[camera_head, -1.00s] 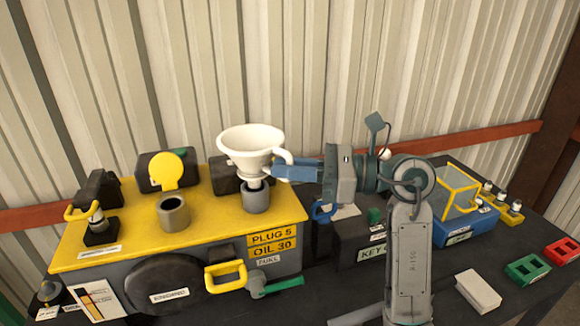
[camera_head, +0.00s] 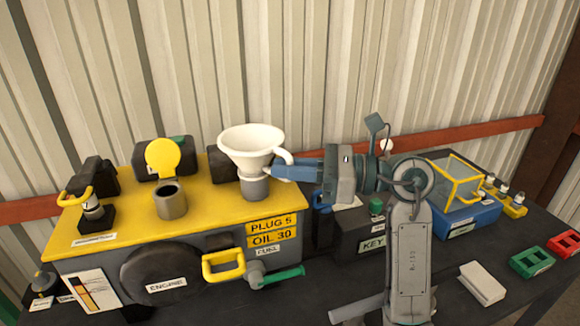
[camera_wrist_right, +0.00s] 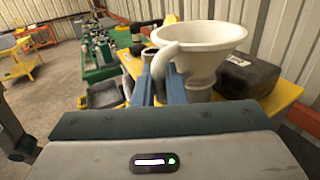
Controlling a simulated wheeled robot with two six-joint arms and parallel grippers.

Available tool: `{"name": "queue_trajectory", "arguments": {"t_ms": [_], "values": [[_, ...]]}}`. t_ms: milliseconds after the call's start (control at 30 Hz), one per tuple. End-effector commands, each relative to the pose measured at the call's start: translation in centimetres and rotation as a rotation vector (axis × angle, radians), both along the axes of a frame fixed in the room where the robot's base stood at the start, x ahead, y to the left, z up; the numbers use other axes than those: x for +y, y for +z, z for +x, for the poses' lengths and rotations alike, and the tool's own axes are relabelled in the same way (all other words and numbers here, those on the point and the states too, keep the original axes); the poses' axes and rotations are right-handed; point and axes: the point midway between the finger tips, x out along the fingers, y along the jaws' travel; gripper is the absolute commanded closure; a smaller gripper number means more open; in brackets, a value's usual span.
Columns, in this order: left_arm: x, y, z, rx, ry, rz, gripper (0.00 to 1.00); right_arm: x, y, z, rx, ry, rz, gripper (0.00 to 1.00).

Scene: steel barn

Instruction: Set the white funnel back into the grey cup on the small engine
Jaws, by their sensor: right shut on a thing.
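The white funnel (camera_head: 252,146) stands upright at the right end of the yellow engine top. Its lower end is down at the grey cup (camera_head: 255,187), and the spout is no longer visible between them. My right gripper (camera_head: 277,171) comes from the right and is shut on the funnel's handle. In the right wrist view the funnel (camera_wrist_right: 203,40) is close, with its handle between the blue fingers (camera_wrist_right: 165,85). The small engine (camera_head: 125,225) has a yellow top and a dark front. My left gripper is not in view.
A second grey cup (camera_head: 171,202) with a raised yellow lid (camera_head: 162,158) stands left of the funnel. A blue box (camera_head: 466,222) with a yellow frame, a white block (camera_head: 482,283) and green (camera_head: 531,262) and red (camera_head: 563,246) pieces lie to the right. A corrugated wall is behind.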

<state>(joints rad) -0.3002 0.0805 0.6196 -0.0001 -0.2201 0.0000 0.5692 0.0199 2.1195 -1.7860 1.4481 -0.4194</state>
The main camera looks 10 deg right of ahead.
Motion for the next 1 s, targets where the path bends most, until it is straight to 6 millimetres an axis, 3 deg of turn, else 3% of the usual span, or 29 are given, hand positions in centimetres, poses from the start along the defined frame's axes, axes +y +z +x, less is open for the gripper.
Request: {"name": "queue_trajectory", "arguments": {"t_ms": [267,300,400,433,767,1000], "values": [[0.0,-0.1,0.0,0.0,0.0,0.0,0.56,0.0,-0.1,0.0,0.0,0.0,0.0,1.0],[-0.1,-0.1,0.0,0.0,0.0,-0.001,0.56,0.0,-0.1,0.0,0.0,0.0,0.0,0.85],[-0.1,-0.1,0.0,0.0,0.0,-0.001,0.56,0.0,-0.1,0.0,0.0,0.0,0.0,0.66],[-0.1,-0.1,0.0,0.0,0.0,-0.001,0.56,0.0,-0.1,0.0,0.0,0.0,0.0,0.64],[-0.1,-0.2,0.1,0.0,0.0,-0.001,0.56,-0.1,-0.2,0.0,0.0,-0.001,-0.001,0.64],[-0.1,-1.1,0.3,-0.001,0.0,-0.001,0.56,-2.2,-0.5,-0.5,-0.002,-0.004,-0.005,0.64]]}}
